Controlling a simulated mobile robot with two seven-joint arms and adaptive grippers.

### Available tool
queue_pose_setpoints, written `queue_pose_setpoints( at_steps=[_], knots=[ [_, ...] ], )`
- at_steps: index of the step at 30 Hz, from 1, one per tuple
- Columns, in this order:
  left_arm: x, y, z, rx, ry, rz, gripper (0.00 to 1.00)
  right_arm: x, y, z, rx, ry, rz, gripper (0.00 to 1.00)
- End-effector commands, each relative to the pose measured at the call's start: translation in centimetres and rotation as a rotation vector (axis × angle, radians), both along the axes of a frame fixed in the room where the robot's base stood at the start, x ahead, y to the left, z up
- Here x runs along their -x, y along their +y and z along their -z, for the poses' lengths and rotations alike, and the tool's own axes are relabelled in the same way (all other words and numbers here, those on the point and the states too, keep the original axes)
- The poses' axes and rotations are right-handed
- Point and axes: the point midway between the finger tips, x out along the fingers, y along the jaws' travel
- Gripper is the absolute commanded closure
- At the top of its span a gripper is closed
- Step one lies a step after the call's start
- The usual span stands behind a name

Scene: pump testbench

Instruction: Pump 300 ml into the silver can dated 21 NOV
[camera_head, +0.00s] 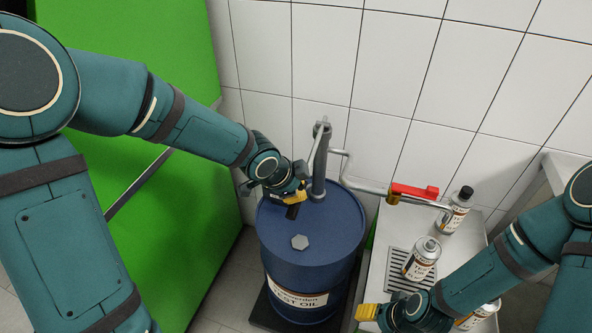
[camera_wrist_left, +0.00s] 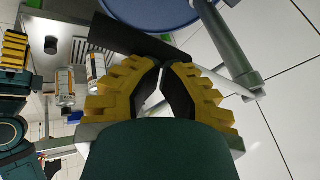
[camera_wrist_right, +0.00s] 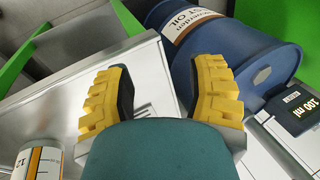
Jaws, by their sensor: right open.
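A blue oil drum (camera_head: 310,235) stands centrally, with a grey hand pump (camera_head: 319,165) on it. My left gripper (camera_head: 298,197) is at the pump handle's black grip (camera_head: 292,212). In the left wrist view its fingertips (camera_wrist_left: 165,65) nearly meet, and the black grip (camera_wrist_left: 140,40) lies across them. A silver can (camera_head: 421,260) stands on the drip grate. A black-capped can (camera_head: 458,212) stands behind it. A third can (camera_head: 478,317) is partly hidden by my right arm. Dates are unreadable. My right gripper (camera_wrist_right: 160,75) is open and empty over the bench.
The pump's outlet pipe carries a red valve lever (camera_head: 414,191), its end overlapping the black-capped can in the head view. A small display (camera_wrist_right: 298,110) reads 100 ml. The steel bench (camera_head: 375,265) has bare surface around the grate. A green cabinet (camera_head: 150,110) stands left.

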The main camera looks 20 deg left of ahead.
Motion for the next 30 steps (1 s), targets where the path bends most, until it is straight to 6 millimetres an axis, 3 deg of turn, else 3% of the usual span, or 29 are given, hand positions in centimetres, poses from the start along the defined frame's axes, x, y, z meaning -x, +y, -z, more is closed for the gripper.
queue_pose_setpoints(
  at_steps=[10,30],
  knots=[
    [0.1,0.0,0.1,0.0,0.002,0.0,1.0,-1.3,-0.2,0.1,0.006,-0.03,0.006,0.45],
    [-0.4,0.0,-3.9,0.0,-0.001,-0.001,1.0,-0.6,-0.1,-3.8,0.003,-0.014,0.003,0.45]
  ],
)
